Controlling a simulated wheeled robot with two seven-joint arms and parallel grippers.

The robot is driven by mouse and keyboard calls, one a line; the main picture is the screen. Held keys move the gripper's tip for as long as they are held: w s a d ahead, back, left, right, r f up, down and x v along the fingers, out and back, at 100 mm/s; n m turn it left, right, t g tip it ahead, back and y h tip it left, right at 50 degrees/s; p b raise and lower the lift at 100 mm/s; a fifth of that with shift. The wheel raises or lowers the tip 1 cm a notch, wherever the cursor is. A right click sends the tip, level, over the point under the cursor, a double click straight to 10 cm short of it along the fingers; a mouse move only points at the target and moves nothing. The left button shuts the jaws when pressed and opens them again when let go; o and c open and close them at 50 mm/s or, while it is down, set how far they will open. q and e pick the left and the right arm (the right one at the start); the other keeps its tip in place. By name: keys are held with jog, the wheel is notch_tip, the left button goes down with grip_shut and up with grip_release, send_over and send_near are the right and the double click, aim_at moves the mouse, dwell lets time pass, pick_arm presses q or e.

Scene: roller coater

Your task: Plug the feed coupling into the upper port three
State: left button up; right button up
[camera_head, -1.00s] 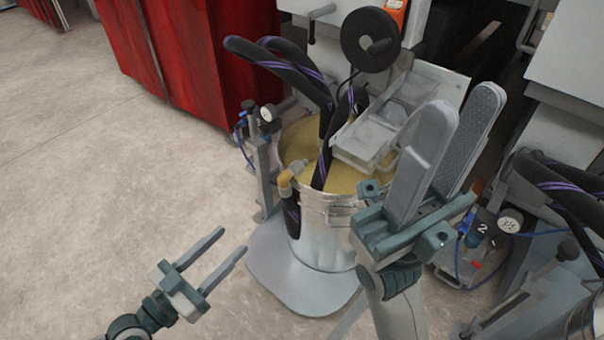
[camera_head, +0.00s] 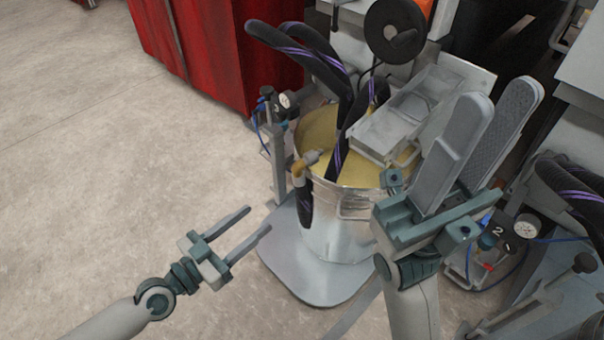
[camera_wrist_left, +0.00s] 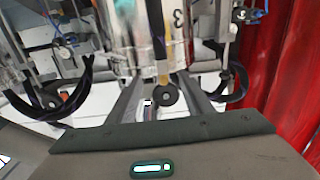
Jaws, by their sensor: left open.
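The feed coupling is probably the brass elbow with a grey end (camera_head: 305,165), on a black hose (camera_head: 305,205) hanging at the left front of the metal drum (camera_head: 345,240). In the left wrist view, a yellow piece (camera_wrist_left: 162,75) with a dark round end (camera_wrist_left: 166,95) lies between the finger lines. My left gripper (camera_head: 259,219) is open and empty, left of the drum and apart from the coupling. My right gripper (camera_head: 499,97) has its fingers apart and empty, right of the drum. I cannot make out the upper port three.
Purple-striped hoses (camera_head: 300,60) rise from the drum, beside a grey tray (camera_head: 395,120). A stand with a gauge (camera_head: 286,101) is at its left. A unit marked 2 (camera_head: 498,231) is at right. A red cabinet (camera_head: 215,50) stands behind. The floor at left is clear.

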pick_arm(q)
jog(key=p, duration=0.2)
send_near(295, 186)
jog(key=x, duration=0.2)
jog(key=shift+x, duration=0.95)
jog(key=shift+d, duration=0.1)
jog(key=x, duration=0.5)
jog(key=shift+w+f, duration=0.1)
jog(key=shift+f, duration=0.05)
grip_shut()
